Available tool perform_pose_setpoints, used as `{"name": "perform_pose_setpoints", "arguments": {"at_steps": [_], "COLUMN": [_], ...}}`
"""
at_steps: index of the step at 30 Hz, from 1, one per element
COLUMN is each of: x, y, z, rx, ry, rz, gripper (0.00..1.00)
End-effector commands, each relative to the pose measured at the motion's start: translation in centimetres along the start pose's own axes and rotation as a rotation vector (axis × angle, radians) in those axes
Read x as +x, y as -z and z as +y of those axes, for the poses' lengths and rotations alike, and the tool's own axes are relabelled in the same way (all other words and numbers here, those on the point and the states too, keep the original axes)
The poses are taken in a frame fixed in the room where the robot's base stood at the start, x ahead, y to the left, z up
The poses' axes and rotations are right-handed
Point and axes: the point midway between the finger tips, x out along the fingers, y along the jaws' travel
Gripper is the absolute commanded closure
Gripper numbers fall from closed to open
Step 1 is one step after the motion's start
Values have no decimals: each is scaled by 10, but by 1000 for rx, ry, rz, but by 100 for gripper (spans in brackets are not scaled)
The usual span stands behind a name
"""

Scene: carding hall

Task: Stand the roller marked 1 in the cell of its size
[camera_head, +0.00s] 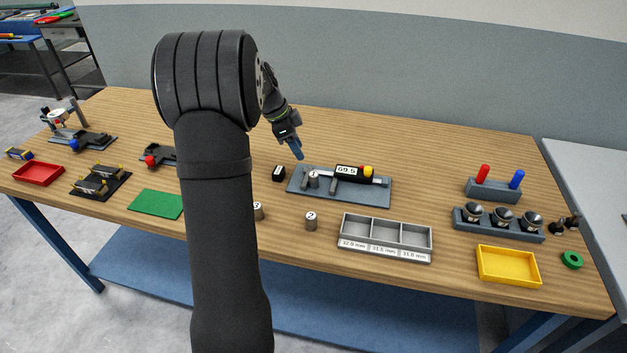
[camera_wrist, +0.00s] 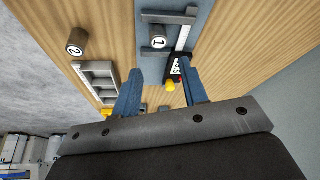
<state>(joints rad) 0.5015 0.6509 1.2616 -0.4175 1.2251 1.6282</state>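The roller marked 1 (camera_wrist: 158,43) stands upright between the jaws of the grey measuring fixture; it also shows in the head view (camera_head: 314,180). The fixture (camera_head: 372,198) has a display (camera_head: 348,172) that seems to read 69.5. My gripper (camera_head: 297,152) is above and behind the fixture. In the wrist view its blue fingers (camera_wrist: 160,80) are apart with nothing between them. The grey tray (camera_head: 385,244) has three empty cells, with small mm labels along its front. A roller marked 2 (camera_head: 311,221) stands left of the tray, and another roller (camera_head: 259,211) is partly behind my arm.
A yellow tray (camera_head: 508,265), a grey holder with dark round pieces (camera_head: 498,224) and a red-and-blue peg block (camera_head: 493,190) are at right. A green mat (camera_head: 156,204) is at left. Table behind the fixture is clear.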

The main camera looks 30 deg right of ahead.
Motion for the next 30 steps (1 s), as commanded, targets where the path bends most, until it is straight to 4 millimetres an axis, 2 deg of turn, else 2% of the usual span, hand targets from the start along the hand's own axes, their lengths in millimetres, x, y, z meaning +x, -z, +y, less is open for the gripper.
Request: {"name": "perform_pose_setpoints", "arguments": {"at_steps": [3,9,17,27,30], "x": [28,64,79,124,127], "y": [0,0,0,-2,-2], "z": [1,1,0,3,2], "rx": [1,1,1,2,3], "ry": [-4,-3,0,0,2], "rz": [-1,0,0,1,1], "gripper": [60,60,60,60,60]}}
